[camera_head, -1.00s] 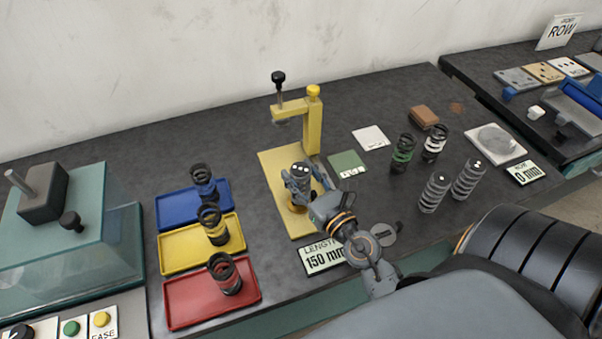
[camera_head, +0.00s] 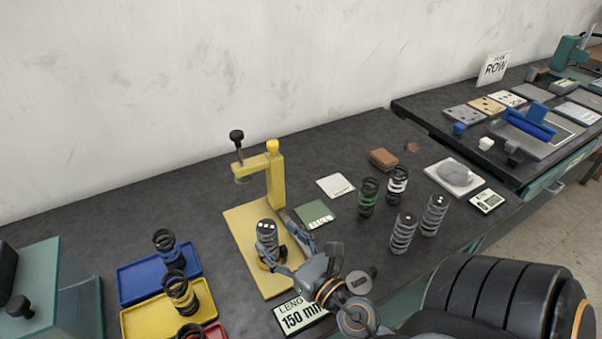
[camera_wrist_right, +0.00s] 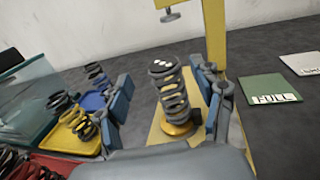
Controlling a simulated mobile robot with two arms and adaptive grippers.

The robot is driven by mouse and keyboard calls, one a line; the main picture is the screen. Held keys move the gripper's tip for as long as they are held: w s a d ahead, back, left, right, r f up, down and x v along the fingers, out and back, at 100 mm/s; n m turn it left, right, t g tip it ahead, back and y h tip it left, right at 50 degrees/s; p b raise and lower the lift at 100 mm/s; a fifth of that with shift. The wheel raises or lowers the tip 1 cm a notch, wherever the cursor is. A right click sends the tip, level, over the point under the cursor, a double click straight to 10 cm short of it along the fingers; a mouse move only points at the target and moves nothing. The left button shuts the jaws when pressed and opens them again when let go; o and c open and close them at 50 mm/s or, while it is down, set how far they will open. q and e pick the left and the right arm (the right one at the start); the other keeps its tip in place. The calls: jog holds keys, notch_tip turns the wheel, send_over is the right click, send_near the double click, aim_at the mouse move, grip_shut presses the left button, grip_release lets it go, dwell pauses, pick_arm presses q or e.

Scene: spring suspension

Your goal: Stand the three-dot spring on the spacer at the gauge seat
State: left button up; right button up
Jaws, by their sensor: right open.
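The three-dot spring (camera_head: 267,234) is a grey coil with light dots on its dark top cap. It stands upright on the round brass-coloured spacer (camera_wrist_right: 178,129) on the yellow gauge base. It also shows in the right wrist view (camera_wrist_right: 172,90). The yellow gauge (camera_head: 277,185) rises behind it, its arm and black-knobbed plunger above the base. My right gripper (camera_head: 287,250) is open, its fingers to either side of the spring. In the right wrist view the fingers (camera_wrist_right: 165,108) stand clear of the coil, with gaps on both sides. My left gripper is not in view.
Blue (camera_head: 128,285) and yellow trays with dark springs stand left. Two grey springs (camera_head: 403,232), a green-banded spring (camera_head: 368,197) and a white-banded spring (camera_head: 397,184) stand right. A green FULL card (camera_head: 316,214) and a 150 mm display (camera_head: 300,315) lie near the gauge.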

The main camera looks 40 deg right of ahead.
jog(key=s+b, duration=0.4)
jog(key=s, duration=0.3)
jog(key=shift+s+a+b, duration=0.15)
jog(key=shift+s+b, duration=0.15)
jog(key=shift+s, duration=0.05)
